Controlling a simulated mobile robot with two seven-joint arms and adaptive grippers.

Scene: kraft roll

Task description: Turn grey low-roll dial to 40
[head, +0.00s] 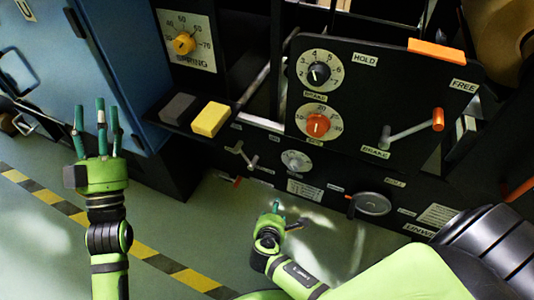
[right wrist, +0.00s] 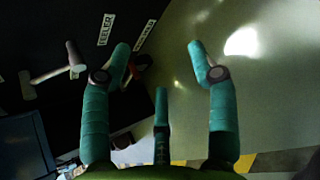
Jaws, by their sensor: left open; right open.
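A small grey dial (head: 296,160) with a pale scale sits on the low black panel, below the orange knob. Its reading is too small to tell. My right gripper (head: 284,214) is below and left of the dial, apart from it, over the green floor. In the right wrist view its teal fingers (right wrist: 160,75) are spread and empty; I cannot make out the dial there. My left gripper (head: 97,118) is open and empty at the left, fingers up, in front of the blue cabinet.
A small grey T-handle (head: 240,152) is left of the grey dial. A round metal fitting (head: 372,204) is at its lower right. Striped tape (head: 150,255) crosses open floor.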

